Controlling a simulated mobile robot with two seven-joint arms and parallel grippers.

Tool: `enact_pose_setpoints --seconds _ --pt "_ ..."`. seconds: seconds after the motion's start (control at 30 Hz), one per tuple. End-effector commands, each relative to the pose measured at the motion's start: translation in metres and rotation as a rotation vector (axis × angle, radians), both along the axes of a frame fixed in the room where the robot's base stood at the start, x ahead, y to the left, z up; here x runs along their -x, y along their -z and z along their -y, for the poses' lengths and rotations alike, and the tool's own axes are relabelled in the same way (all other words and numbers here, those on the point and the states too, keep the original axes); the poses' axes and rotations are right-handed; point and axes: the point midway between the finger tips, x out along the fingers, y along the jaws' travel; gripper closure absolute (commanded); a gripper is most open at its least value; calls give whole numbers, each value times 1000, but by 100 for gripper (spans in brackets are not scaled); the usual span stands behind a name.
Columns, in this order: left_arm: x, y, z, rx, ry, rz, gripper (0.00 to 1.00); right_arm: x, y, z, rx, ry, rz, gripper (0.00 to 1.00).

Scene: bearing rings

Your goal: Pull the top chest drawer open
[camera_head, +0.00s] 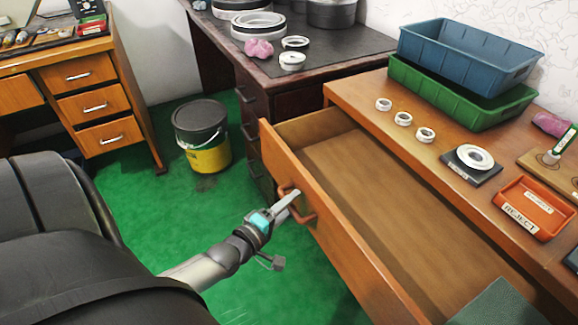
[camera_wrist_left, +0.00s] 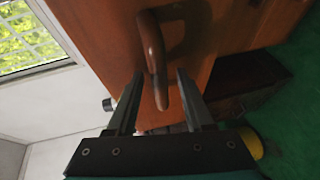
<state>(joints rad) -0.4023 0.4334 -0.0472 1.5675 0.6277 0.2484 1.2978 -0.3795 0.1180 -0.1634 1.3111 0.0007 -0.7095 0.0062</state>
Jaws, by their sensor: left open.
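The top chest drawer (camera_head: 375,190) is pulled well out from the wooden chest (camera_head: 455,165), and its inside shows bare wood. Its brown bar handle (camera_head: 304,217) is on the front panel (camera_head: 335,230). My left gripper (camera_head: 290,199) is at the handle, on the outer side of the panel. In the left wrist view, the open fingers of the left gripper (camera_wrist_left: 159,75) stand on either side of the handle (camera_wrist_left: 152,50), with gaps visible beside it. My right gripper is not in view.
Blue (camera_head: 470,52) and green (camera_head: 455,95) bins, bearing rings (camera_head: 403,118) and an orange reject tray (camera_head: 533,207) are on the chest top. A yellow and black bucket (camera_head: 203,137) stands on the green floor. A dark green object (camera_head: 500,305) shows at the lower right.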

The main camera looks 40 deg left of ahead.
Motion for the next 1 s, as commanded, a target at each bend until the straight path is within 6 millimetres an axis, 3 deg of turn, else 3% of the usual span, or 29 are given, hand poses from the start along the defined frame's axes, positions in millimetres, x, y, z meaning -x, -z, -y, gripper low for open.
enact_pose_setpoints --seconds 0.2,0.37,1.0 --pt "7 -1 0 0 0 -2 48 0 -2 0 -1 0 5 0" --pt "24 -5 0 -1 1 -3 48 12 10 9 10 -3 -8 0" --pt "123 -23 1 -1 1 -3 48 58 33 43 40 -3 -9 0"
